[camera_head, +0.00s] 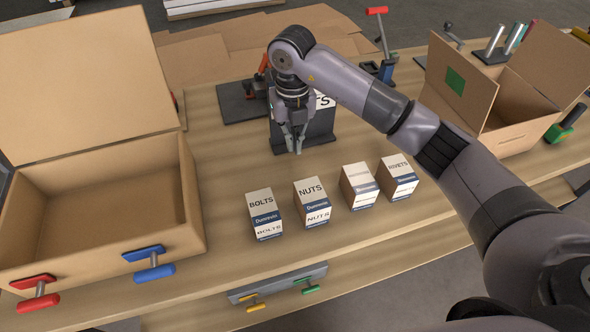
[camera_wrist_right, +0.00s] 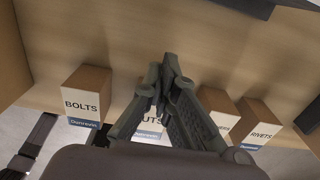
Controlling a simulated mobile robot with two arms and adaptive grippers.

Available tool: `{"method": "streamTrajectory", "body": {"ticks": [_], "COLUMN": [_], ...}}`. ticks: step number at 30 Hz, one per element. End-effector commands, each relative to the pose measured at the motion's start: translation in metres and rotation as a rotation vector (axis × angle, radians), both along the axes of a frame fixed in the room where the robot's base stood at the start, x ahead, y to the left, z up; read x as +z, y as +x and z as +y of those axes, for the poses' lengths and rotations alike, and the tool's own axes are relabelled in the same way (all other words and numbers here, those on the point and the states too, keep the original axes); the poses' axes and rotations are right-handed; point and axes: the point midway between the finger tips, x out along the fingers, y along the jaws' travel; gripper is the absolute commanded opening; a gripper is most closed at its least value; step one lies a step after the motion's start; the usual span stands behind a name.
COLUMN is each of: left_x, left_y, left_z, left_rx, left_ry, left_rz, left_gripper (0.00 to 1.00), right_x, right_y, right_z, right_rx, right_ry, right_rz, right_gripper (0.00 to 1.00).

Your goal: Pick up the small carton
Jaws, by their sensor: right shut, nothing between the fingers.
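Several small cartons stand in a row on the wooden table: a BOLTS carton (camera_head: 263,215), a NUTS carton (camera_head: 312,203), a carton with unclear lettering (camera_head: 359,187) and a RIVETS carton (camera_head: 398,178). My right gripper (camera_head: 297,148) is shut and empty, pointing down behind the row, nearest the NUTS carton and apart from it. In the right wrist view, my fingers (camera_wrist_right: 170,70) hide much of the NUTS carton (camera_wrist_right: 152,126); the BOLTS carton (camera_wrist_right: 86,92) is left of them and the RIVETS carton (camera_wrist_right: 257,120) right. My left gripper is not in view.
A dark bin (camera_head: 318,130) stands just behind my right gripper. A large open cardboard box (camera_head: 95,235) is at left, another open box (camera_head: 510,115) at right. Coloured clamp handles (camera_head: 150,262) stick out at the front edge. Table between the left box and cartons is clear.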

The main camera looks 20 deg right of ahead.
Motion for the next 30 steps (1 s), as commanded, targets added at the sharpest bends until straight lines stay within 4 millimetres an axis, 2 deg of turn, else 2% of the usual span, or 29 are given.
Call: {"method": "streamTrajectory", "body": {"ticks": [5,16,18,22,30], "left_x": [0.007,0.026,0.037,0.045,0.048], "left_y": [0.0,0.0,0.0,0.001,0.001], "left_z": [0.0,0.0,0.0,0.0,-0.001], "left_rx": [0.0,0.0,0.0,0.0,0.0], "left_ry": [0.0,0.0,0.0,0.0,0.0], "left_rz": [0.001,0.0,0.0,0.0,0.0], "left_gripper": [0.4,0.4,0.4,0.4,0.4], "right_x": [-0.021,-0.098,-0.093,-0.095,-0.097], "right_y": [-0.002,-0.003,-0.015,-0.031,-0.041], "right_z": [0.0,0.001,0.0,-0.001,-0.001], "right_rx": [0.001,0.0,0.004,0.003,0.001], "right_ry": [0.0,0.0,0.002,0.002,0.001], "right_rz": [0.006,0.007,0.003,0.003,0.0], "right_gripper": [0.0,0.0,0.0,0.0,0.0]}}
